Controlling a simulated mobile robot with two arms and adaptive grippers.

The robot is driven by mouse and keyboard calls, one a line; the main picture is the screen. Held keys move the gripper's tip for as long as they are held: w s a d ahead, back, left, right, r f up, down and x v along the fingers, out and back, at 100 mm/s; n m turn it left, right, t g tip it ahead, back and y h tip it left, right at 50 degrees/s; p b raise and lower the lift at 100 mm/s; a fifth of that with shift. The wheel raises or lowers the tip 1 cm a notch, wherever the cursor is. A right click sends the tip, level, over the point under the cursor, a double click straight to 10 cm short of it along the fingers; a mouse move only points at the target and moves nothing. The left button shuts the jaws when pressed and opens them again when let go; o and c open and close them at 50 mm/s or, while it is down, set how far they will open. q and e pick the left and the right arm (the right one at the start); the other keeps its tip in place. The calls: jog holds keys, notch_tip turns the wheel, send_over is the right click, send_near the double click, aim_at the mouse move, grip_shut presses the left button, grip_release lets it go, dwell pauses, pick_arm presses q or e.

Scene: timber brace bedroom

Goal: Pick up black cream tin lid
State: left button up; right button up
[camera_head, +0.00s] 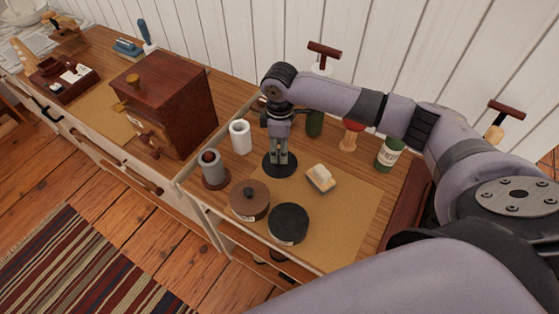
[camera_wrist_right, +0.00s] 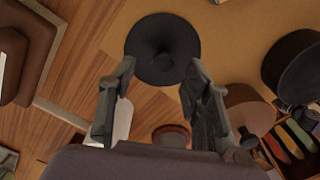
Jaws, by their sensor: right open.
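The black cream tin lid (camera_head: 271,170) is a flat black disc lying on the tan mat, directly below my right gripper (camera_head: 279,160) in the head view. I cannot tell whether the fingertips touch the lid. A black round tin (camera_head: 288,224) without a knob stands nearer the front edge. My left gripper is not in view.
Close by are a brown knobbed tin (camera_head: 249,200), a pale block (camera_head: 321,178), a white cup (camera_head: 241,136), a grey cylinder (camera_head: 213,170), a red-topped brush (camera_head: 350,134) and a green-labelled can (camera_head: 389,153). A wooden box (camera_head: 166,100) stands left. The mat's (camera_head: 345,222) right part is clear.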

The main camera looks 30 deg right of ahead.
aim_at(279, 157)
notch_tip(279, 157, down, 4)
jog(key=shift+s+a+r+p, duration=0.1)
jog(key=shift+p, duration=0.25)
jog(key=shift+f, duration=0.25)
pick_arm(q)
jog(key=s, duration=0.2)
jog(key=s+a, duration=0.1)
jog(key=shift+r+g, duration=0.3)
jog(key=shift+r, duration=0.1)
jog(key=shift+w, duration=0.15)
pick_arm(e)
jog(key=shift+c, duration=0.2)
jog(key=c, duration=0.4)
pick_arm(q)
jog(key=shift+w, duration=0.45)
pick_arm(e)
grip_shut()
